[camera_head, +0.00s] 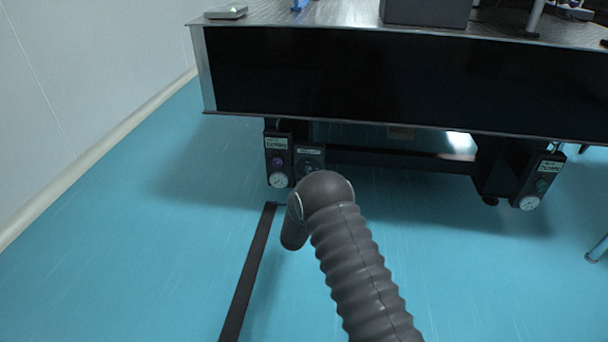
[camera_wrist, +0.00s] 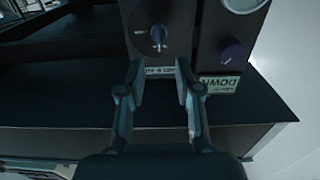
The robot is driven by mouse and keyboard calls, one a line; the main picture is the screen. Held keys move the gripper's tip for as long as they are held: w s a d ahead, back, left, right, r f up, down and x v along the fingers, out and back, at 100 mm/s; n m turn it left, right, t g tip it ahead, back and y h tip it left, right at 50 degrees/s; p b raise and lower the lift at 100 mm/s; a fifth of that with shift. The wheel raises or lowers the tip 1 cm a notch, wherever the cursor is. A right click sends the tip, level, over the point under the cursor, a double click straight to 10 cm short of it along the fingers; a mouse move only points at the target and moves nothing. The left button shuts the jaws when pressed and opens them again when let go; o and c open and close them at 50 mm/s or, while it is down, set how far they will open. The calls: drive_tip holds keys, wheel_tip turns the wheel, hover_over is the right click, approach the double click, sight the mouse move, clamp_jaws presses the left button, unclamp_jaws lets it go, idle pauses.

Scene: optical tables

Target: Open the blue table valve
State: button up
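The table valve (camera_wrist: 158,36) is a small blue-grey knob on a dark panel, near the top middle of the wrist view, which looks upside down. My gripper (camera_wrist: 159,72) is open, with one finger on each side of the picture's middle. Its fingertips point toward the panel, and the knob appears just beyond the gap between them. I cannot tell the remaining distance in depth. Nothing is between the fingers. In the head view the valve panel (camera_head: 309,154) shows under the table's left end, partly hidden by my arm, which also hides the gripper.
A neighbouring panel has a purple knob (camera_wrist: 231,51), a DOWN label (camera_wrist: 219,84) and a gauge (camera_head: 278,180). The optical table (camera_head: 400,85) overhangs the panels. Another gauge panel (camera_head: 538,182) is at right. A dark strip (camera_head: 250,270) lies on otherwise open blue floor.

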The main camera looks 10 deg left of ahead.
drive_tip(key=w+b, duration=0.1)
drive_tip(key=w, duration=0.8)
drive_tip(key=shift+d, duration=0.2)
